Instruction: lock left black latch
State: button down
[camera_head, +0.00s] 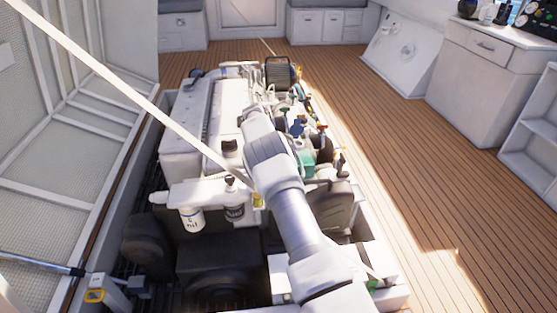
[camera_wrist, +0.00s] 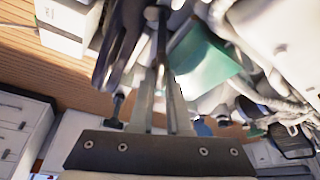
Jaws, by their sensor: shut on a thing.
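My gripper (camera_wrist: 160,45) shows in the wrist view, with its two long grey fingers drawn close together toward the top. The fingers are shut on a small dark piece (camera_wrist: 152,13) at their tips, which seems to be the black latch. Most of that piece is hidden by the fingers and blurred. A larger black curved part (camera_wrist: 120,45) lies just left of the fingers. In the head view my arm reaches forward over the engine (camera_head: 190,125), and the arm hides my gripper and the latch.
A green part (camera_wrist: 205,65) and several hoses sit right of the fingers. A white bottle (camera_head: 191,218) and a dark bottle (camera_head: 235,205) stand at the engine's near end. The open hatch lid (camera_head: 60,120) rises on the left. Wooden deck (camera_head: 430,180) lies clear on the right.

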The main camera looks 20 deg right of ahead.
jog(key=shift+w+m+g, duration=0.2)
jog(key=shift+m+g, duration=0.1)
jog(key=shift+m, duration=0.9)
jog(key=shift+s, duration=0.1)
jog(key=c, duration=0.9)
grip_release()
jog(key=shift+a+r+p, duration=0.2)
jog(key=shift+r+p, duration=0.45)
jog(key=p+v, duration=0.3)
jog(key=v, duration=0.5)
jog(key=p+v, duration=0.3)
jog(key=v, duration=0.5)
jog(key=shift+w+a, duration=0.2)
jog(key=shift+a, duration=0.05)
jog(key=shift+o, duration=0.4)
